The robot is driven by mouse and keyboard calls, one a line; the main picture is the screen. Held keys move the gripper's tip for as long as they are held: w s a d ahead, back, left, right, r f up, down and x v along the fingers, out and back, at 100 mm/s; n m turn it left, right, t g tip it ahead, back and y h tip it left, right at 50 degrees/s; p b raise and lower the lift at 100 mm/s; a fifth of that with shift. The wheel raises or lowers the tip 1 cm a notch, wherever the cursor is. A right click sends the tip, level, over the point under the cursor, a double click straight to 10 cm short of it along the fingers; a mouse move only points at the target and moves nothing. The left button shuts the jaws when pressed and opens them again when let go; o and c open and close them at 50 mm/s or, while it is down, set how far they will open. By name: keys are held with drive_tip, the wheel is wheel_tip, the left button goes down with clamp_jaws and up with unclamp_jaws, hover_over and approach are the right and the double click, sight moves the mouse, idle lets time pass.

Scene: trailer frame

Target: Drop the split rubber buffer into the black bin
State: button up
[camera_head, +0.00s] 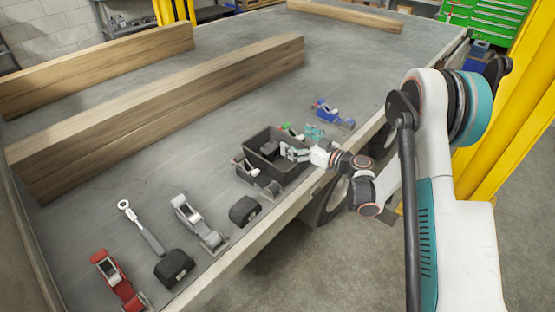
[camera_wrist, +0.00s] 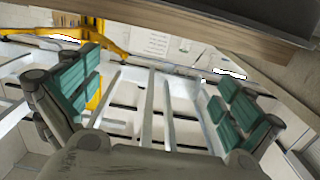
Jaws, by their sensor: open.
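The black bin (camera_head: 262,163) stands on the trailer bed near its right edge. My gripper (camera_head: 297,145) is open with nothing between its fingers, at the bin's right side. Both teal-padded fingers show spread apart in the wrist view (camera_wrist: 155,95). A dark grey lump (camera_head: 268,147) shows inside the bin, partly shaded; I cannot tell for sure that it is a rubber buffer. Two black rubber-like blocks lie on the bed, one nearer the bin (camera_head: 244,210) and one at the front (camera_head: 173,268). No split can be made out on either.
A red clamp (camera_head: 118,280), a ratchet wrench (camera_head: 140,227) and a grey clamp (camera_head: 198,222) lie at the front. Another dark clamp (camera_head: 256,178) is against the bin; a blue one (camera_head: 333,114) lies behind it. Long wooden beams (camera_head: 165,110) cross the bed. Its middle is clear.

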drive_tip(key=v, duration=0.6)
drive_tip(key=shift+r, duration=0.15)
drive_tip(key=s+d+r+m+g+h, duration=0.2)
drive_tip(key=s+r+m+g+h, duration=0.3)
drive_tip(key=s+r, duration=0.8)
drive_tip(key=s+d+r+m+h, duration=0.1)
drive_tip(key=s+d+h, duration=0.2)
drive_tip(key=s, duration=0.4)
drive_tip(key=s+d+r+m+t+h, duration=0.1)
drive_tip(key=s+d+m+h, duration=0.1)
drive_tip(key=s, duration=0.6)
drive_tip(key=s+d+r+m+h, duration=0.1)
drive_tip(key=s+d+m+h, duration=0.1)
drive_tip(key=s+d, duration=0.4)
drive_tip(key=s+h, duration=0.1)
drive_tip(key=s, duration=0.1)
drive_tip(key=shift+s+d+h, duration=0.25)
drive_tip(key=shift+h, duration=0.15)
